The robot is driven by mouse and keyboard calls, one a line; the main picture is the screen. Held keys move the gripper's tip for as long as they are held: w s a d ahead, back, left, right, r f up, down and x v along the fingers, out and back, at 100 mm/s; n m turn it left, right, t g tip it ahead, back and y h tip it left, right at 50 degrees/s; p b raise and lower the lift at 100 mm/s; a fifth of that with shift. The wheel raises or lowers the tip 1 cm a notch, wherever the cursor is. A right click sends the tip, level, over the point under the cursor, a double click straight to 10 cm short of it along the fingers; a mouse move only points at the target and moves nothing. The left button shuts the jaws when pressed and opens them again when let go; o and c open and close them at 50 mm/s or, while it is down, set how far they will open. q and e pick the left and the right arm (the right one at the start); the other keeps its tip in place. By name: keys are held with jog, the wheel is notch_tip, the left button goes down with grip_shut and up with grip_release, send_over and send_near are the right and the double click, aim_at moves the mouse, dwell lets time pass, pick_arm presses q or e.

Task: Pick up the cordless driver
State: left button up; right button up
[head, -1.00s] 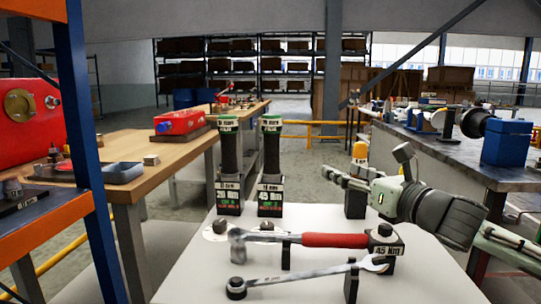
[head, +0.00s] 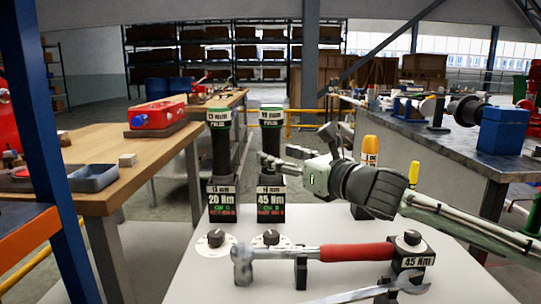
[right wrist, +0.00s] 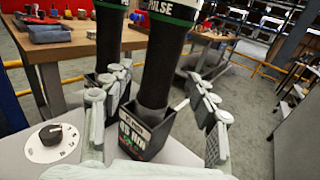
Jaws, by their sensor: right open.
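Two cordless drivers with dark bodies and green-and-white tops stand upright in black holders. The left driver (head: 220,150) is in the holder marked 20 Nm (head: 222,200). The right driver (head: 269,142) is in the holder marked 45 Nm (head: 271,200). My right gripper (head: 278,160) is open at the right side of the 45 Nm driver. In the right wrist view its spread fingers (right wrist: 163,98) frame that driver's lower body (right wrist: 163,62); contact is not visible. The other driver (right wrist: 111,42) shows behind the left finger. My left gripper is not in view.
A red-handled hammer (head: 340,252) and a wrench (head: 350,295) lie on supports at the front of the white table. Two dials (head: 215,241) sit before the holders. Orange (head: 370,148) and yellow-topped tools stand right.

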aim_at(277, 154)
jog(key=x, duration=0.3)
jog(key=shift+w+a, duration=0.15)
jog(key=shift+a, duration=0.05)
jog(key=shift+c, duration=0.2)
grip_shut()
jog(key=shift+r, duration=0.15)
